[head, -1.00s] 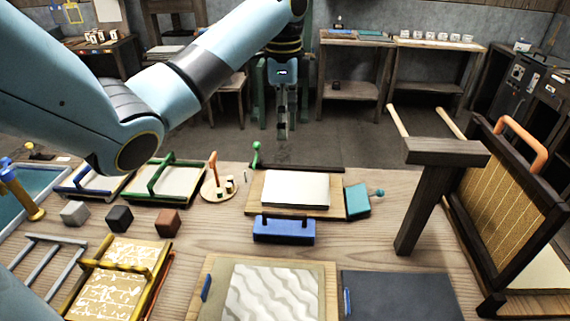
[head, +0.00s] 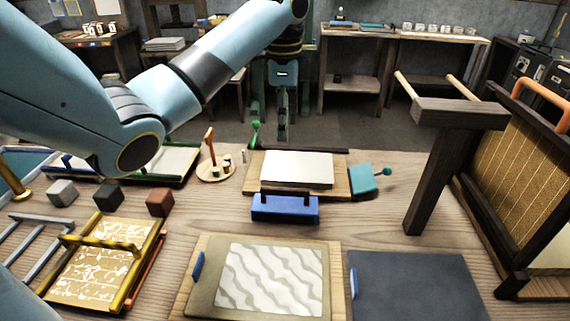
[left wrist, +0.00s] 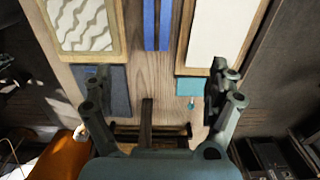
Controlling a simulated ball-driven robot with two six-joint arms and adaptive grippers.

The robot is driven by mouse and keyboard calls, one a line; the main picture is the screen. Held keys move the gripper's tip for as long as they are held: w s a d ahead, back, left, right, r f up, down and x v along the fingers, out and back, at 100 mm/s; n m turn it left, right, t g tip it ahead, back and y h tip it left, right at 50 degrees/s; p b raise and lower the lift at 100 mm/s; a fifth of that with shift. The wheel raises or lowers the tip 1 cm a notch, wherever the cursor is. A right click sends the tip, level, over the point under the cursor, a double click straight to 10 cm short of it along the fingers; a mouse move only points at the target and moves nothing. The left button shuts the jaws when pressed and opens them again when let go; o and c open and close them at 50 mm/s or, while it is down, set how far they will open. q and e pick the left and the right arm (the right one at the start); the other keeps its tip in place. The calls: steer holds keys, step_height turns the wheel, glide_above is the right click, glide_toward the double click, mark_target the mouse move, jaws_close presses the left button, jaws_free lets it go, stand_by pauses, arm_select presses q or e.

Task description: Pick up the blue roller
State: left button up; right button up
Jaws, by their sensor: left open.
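The blue roller (head: 284,208) lies on the wooden table just in front of the board with a white sheet. It is a blue bar with a dark blue handle along its top. In the left wrist view it shows as two parallel blue strips (left wrist: 165,25) at the top. My left gripper (head: 282,130) hangs beyond the white sheet in the head view, apart from the roller. In the left wrist view my left gripper (left wrist: 157,80) has its fingers spread with nothing between them. My right gripper is in no view.
A board with a wavy white relief (head: 275,280) and a dark slab (head: 415,287) lie in front of the roller. A white sheet (head: 297,169) on a board lies behind it, beside a teal block (head: 364,181). A dark wooden post (head: 432,180) stands to the right.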

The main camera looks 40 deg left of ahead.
arm_select(q)
steer(key=b, duration=1.1)
glide_above(285, 195)
steer(key=f, duration=1.3)
steer(key=shift+w+a+f, duration=0.25)
steer(key=shift+a+f, duration=0.1)
step_height(285, 195, down, 11)
steer(key=shift+d+b, duration=0.15)
steer(key=shift+b, duration=0.65)
steer(key=shift+r, duration=0.1)
steer(key=c, duration=1.2)
